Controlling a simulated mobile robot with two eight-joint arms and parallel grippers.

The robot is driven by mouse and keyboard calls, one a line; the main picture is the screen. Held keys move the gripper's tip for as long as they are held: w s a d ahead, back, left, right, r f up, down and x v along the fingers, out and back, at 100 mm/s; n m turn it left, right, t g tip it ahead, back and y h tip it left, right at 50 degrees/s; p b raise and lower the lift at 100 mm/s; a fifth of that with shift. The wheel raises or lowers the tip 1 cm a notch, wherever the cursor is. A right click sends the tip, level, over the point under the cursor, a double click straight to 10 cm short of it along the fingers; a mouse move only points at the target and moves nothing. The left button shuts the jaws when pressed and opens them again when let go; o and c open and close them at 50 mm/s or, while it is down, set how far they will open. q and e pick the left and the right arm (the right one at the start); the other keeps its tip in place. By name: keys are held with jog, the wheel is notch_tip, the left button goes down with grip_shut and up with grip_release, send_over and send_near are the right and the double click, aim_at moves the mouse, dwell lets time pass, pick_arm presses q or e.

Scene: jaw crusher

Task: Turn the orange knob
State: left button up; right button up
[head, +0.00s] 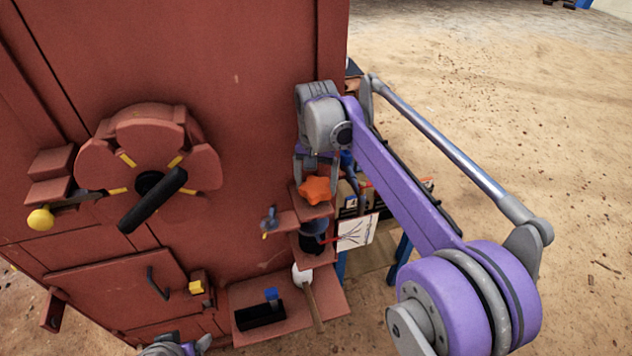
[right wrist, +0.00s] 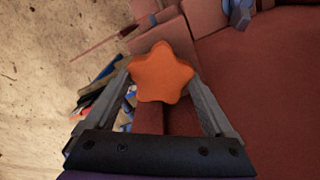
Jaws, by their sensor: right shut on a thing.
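The orange knob (head: 315,190) is star-shaped and sits on a small red bracket at the right side of the red machine (head: 240,130). My right gripper (head: 316,172) reaches it from above, with one finger on either side. In the right wrist view the knob (right wrist: 161,73) lies between the two finger ends of my right gripper (right wrist: 162,85), which is shut on it. A small grey and purple part of my left arm shows at the bottom edge of the head view; its jaws are not visible.
A red wheel with a black handle (head: 152,200) and a yellow ball lever (head: 41,219) are on the machine's front. Below the knob, a red shelf (head: 329,293) carries a black box (head: 259,317) and a hammer-like tool (head: 309,295). Sandy ground lies open to the right.

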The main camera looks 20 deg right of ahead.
aim_at(318, 188)
jog(key=o, duration=1.1)
notch_tip(318, 188, up, 11)
jog(key=shift+f+p, duration=0.1)
jog(key=shift+p, duration=0.5)
jog(key=shift+s, duration=0.15)
jog(key=s+f+n+t, duration=0.2)
jog(key=s+f, duration=0.4)
jog(key=s, duration=0.2)
jog(key=s+d+f+n+t, duration=0.1)
jog(key=s+f+t, duration=0.1)
jog(key=s+f, duration=0.5)
jog(key=s+d+f+n+t, duration=0.1)
jog(key=s+f+n, duration=0.1)
jog(key=s+f, duration=0.4)
jog(key=shift+s+d+f+n+t, duration=0.15)
jog(key=shift+s+t, duration=0.05)
jog(key=shift+s, duration=0.8)
jog(key=shift+s+d+f+n+t, duration=0.1)
jog(key=shift+s+n+t, duration=0.1)
jog(key=shift+s, duration=0.75)
